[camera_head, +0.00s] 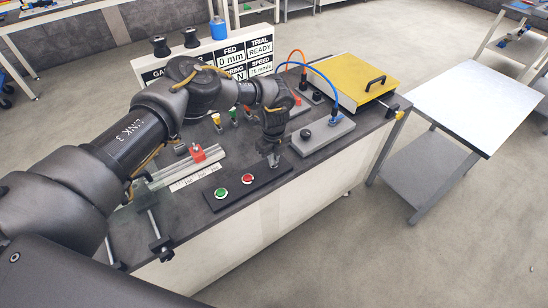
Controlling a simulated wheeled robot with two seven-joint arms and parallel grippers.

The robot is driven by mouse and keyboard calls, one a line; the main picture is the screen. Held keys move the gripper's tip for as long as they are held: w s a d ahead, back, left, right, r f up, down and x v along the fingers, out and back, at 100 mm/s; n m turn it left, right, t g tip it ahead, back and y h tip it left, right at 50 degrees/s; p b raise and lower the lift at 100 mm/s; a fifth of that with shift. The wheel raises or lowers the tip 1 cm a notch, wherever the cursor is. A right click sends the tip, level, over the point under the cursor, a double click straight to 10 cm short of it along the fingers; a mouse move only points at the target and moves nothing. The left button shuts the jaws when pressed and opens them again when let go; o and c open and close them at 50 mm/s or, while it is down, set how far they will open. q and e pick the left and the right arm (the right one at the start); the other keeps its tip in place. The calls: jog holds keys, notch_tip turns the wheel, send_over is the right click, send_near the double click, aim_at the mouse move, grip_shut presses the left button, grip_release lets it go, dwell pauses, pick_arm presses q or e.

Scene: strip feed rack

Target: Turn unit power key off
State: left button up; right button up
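My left gripper (273,160) points down at the right end of a black control panel (262,184) on the dark bench top. The fingertips are small and close to the panel, and I cannot tell whether they are open or shut. The panel carries a green button (221,193) and a red button (248,179), both to the left of the gripper. No power key shows clearly; the gripper covers the panel's right end, so a key there would be hidden. My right gripper is not in view.
A grey box (322,137) with a blue hose and a yellow-lidded case (352,76) stand right of the gripper. A white display board (230,58) stands behind. A side table (465,100) is bare.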

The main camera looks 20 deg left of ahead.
pick_arm(q)
grip_shut()
jog(key=m+b, duration=0.1)
jog(key=b, duration=0.1)
jog(key=shift+f+m+b, duration=0.25)
jog(key=shift+m+b, duration=0.05)
jog(key=shift+m, duration=0.1)
jog(key=m+b, duration=0.3)
jog(key=shift+m+b, duration=0.3)
jog(key=m+b, duration=0.2)
jog(key=shift+m, duration=0.3)
jog(key=m+b, duration=0.2)
jog(key=m, duration=0.2)
jog(key=shift+r+m+b, duration=0.1)
jog(key=shift+m+b, duration=0.2)
jog(key=shift+b, duration=0.1)
jog(key=shift+r+m+b, duration=0.1)
jog(key=shift+m+b, duration=0.35)
jog(key=shift+m, duration=0.75)
jog(key=shift+m+b, duration=0.35)
jog(key=shift+m, duration=1.05)
jog(key=o, duration=0.6)
grip_release()
